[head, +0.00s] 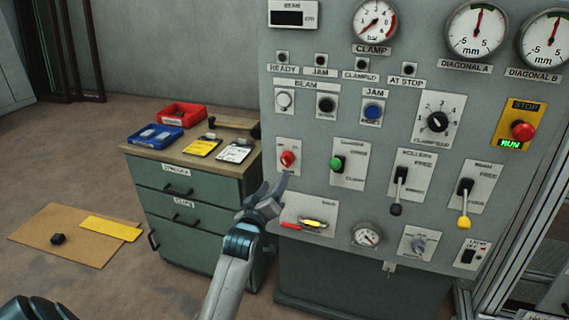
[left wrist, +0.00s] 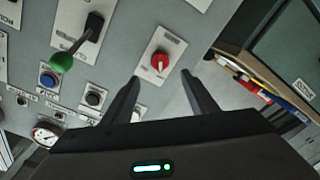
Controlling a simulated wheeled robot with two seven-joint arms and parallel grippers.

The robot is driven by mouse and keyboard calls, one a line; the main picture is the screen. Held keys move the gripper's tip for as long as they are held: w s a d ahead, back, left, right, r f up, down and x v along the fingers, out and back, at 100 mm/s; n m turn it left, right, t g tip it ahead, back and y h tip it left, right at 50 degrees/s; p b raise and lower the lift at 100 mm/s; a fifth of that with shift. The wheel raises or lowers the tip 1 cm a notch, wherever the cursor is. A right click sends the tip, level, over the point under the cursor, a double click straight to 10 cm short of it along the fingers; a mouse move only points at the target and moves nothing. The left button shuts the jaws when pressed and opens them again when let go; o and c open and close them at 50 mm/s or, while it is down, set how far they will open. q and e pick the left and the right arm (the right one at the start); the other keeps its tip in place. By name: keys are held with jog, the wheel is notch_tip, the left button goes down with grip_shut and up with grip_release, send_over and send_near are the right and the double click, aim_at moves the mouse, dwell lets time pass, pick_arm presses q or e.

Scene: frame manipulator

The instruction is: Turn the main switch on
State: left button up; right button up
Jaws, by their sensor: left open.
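The red rotary switch (head: 288,158) sits on a small white plate at the left edge of the grey control panel, above the plate with red and yellow handles. In the left wrist view the red knob (left wrist: 160,61) shows beyond and between the fingertips. Its small labels are too blurred to read surely. My left gripper (head: 274,186) is open and empty, just below the switch in the head view. In the left wrist view its two fingers (left wrist: 160,79) are spread and apart from the knob. My right gripper is not in view.
A green-knobbed lever (head: 337,163) is right of the switch; it also shows in the left wrist view (left wrist: 62,62). A red stop button (head: 522,131) is far right. A green drawer cabinet (head: 198,214) with trays and cards stands left. Floor before it holds cardboard (head: 65,222).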

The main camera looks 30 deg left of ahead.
aim_at(285, 163)
pick_arm(q)
jog(key=p+x, duration=0.1)
jog(key=x, duration=1)
jog(key=shift+w, duration=0.25)
jog(key=shift+w+a, duration=0.1)
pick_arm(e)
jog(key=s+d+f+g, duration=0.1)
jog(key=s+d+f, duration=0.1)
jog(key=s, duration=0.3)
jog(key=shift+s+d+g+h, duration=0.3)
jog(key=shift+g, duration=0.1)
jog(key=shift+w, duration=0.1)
pick_arm(q)
jog(key=c, duration=1.1)
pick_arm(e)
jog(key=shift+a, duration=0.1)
